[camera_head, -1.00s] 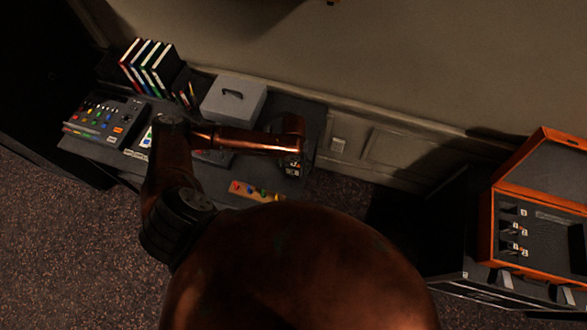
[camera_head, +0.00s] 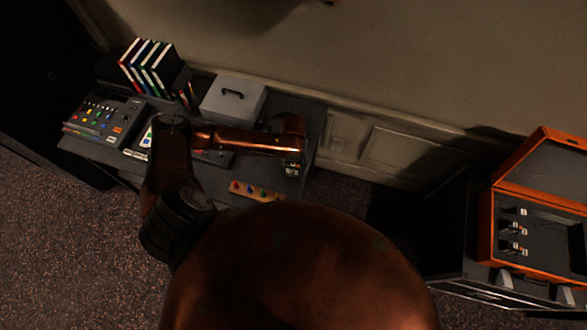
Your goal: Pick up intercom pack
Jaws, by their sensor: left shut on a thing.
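My left gripper (camera_head: 292,169) is over the right end of the dark desk (camera_head: 315,125), below the end of my copper-coloured arm. It is shut on a small dark thing that I take to be the intercom pack; the gripper and the dark desk hide its shape almost fully. I cannot tell whether it is clear of the desk top. My right gripper is not in view.
A grey box with a handle (camera_head: 233,101), a button mixer (camera_head: 103,118) and upright binders (camera_head: 152,66) stand on the desk. A strip with coloured knobs (camera_head: 255,190) lies near its front edge. An open orange case (camera_head: 487,235) stands at the right.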

